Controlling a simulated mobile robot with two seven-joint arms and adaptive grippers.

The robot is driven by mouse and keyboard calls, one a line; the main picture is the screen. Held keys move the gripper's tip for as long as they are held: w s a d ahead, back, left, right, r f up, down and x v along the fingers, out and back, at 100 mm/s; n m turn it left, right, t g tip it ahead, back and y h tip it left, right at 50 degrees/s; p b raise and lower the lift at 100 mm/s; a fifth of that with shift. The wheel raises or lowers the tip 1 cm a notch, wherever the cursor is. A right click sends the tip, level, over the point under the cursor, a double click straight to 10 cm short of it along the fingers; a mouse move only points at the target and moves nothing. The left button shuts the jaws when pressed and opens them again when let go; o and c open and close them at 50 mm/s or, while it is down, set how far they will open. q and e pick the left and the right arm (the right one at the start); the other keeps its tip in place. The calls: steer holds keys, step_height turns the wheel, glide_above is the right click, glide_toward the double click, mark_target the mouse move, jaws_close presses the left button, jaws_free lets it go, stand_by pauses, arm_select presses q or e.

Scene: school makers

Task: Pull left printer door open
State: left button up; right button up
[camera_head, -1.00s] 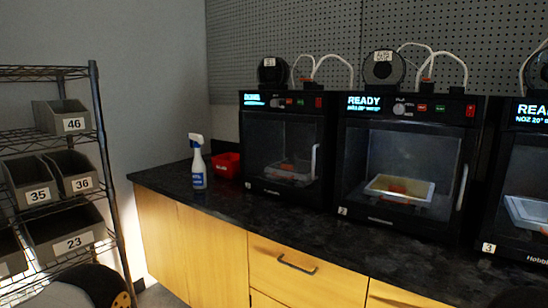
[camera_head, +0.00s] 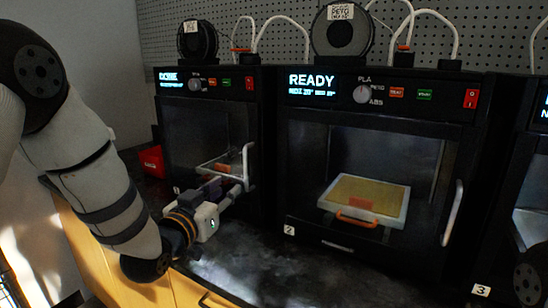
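The left printer (camera_head: 212,82) is a black box with a lit display, under a dark spool. Its dark clear-paned door (camera_head: 200,125) looks closed, with a pale upright handle (camera_head: 247,160) on its right side. My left arm comes in from the left, and my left gripper (camera_head: 238,186) is at the lower end of that handle. The fingertips overlap the handle in the picture. I cannot tell whether they touch it or are shut on it. The arm and gripper hide the door's lower part. My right gripper is not in view.
A middle printer (camera_head: 375,98) reading READY stands close on the right, with its own pale handle (camera_head: 453,212). Part of a third printer shows at the right edge. A red bin (camera_head: 152,161) is left of the left printer. The dark counter (camera_head: 300,270) is clear in front.

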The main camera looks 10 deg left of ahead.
mark_target(245, 167)
arm_select(q)
steer(key=w, duration=0.3)
steer(key=w+d+b, duration=0.1)
steer(key=w, duration=0.6)
steer(key=shift+w+d+r, duration=0.2)
steer(key=shift+w+d, duration=0.05)
steer(key=shift+w, duration=0.05)
steer(key=shift+w+r+b, duration=0.15)
steer(key=shift+w+b, duration=0.15)
steer(key=shift+w, duration=0.05)
steer(key=shift+w+d+r, duration=0.1)
steer(key=shift+w+r, duration=0.1)
steer(key=shift+r, duration=0.05)
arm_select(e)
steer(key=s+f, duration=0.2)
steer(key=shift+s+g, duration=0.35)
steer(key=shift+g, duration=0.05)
arm_select(q)
jaws_close()
